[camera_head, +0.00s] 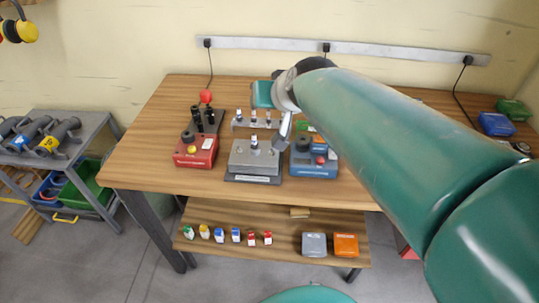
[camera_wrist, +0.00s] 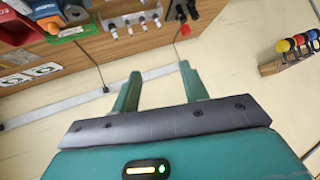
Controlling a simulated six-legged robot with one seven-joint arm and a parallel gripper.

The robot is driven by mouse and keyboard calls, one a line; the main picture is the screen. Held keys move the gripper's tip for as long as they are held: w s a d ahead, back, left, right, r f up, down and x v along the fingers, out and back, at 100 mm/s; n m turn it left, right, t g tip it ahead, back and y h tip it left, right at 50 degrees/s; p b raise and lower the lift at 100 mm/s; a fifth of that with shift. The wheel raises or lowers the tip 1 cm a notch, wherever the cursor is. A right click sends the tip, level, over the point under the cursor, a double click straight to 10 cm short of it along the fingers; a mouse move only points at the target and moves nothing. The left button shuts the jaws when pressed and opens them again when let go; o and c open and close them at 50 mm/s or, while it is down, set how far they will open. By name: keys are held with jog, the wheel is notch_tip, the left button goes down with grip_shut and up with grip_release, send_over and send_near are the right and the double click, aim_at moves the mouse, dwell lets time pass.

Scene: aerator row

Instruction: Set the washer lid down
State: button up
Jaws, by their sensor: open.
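My gripper (camera_wrist: 159,70) shows in the wrist view with its two green fingers spread wide. Nothing is between them, and wall lies behind them. In the head view my arm reaches over the back of the bench, and its fingers cannot be made out. A grey device with a flat metal top (camera_head: 254,158) stands at the middle of the bench, with a small white-topped fitting on it. I cannot tell which part, if any, is the washer lid. A red device (camera_head: 196,151) with a black knob stands to its left, and a blue device (camera_head: 314,160) to its right.
A rack of fittings (camera_head: 254,122) stands behind the grey device. The bench top (camera_head: 145,165) is clear at the left. A lower shelf (camera_head: 285,225) holds small bottles, a grey box (camera_head: 314,244) and an orange box (camera_head: 346,245). Cables hang from the wall strip (camera_head: 370,49).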

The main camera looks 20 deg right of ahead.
jog(key=s+a+f+n+g, duration=0.1)
jog(key=s+a+f+g, duration=0.1)
jog(key=s, duration=0.6)
jog(key=s+a+f+n+g, duration=0.1)
jog(key=s+a+f+g, duration=0.1)
jog(key=s+f, duration=0.3)
jog(key=s, duration=0.3)
jog(key=shift+n+g, duration=0.3)
jog(key=shift+a, duration=0.1)
